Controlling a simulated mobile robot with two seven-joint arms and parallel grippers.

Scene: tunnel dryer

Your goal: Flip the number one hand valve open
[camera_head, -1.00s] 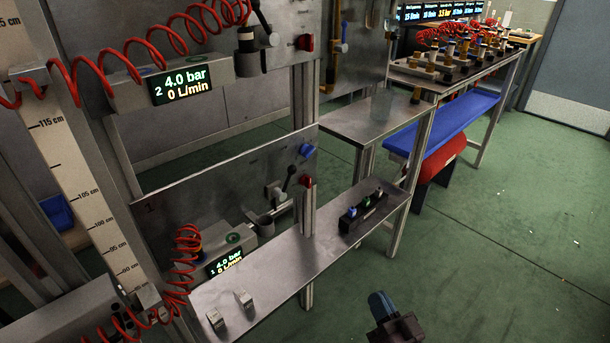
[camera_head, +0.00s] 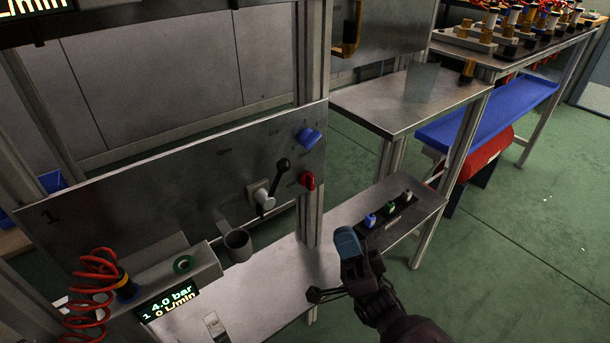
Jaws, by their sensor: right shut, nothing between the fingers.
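The panel marked 1 (camera_head: 130,205) stands at the left. It carries the hand valve, whose black-knobbed lever (camera_head: 276,178) tilts up and to the right from a pale body (camera_head: 262,196). A blue knob (camera_head: 310,138) and a red knob (camera_head: 307,181) sit to the right of the lever. My right gripper (camera_head: 348,242), with a blue tip, is shut and empty. In the picture it is below and right of the valve, apart from the lever, in front of the bench. My left gripper is out of view.
A display (camera_head: 168,301) reads 1, 4.0 bar, 0 L/min. A grey cup (camera_head: 238,245) is below the valve. A metal post (camera_head: 314,110) stands right of the panel. A black block (camera_head: 388,224) with several small coloured parts lies on the bench (camera_head: 285,285).

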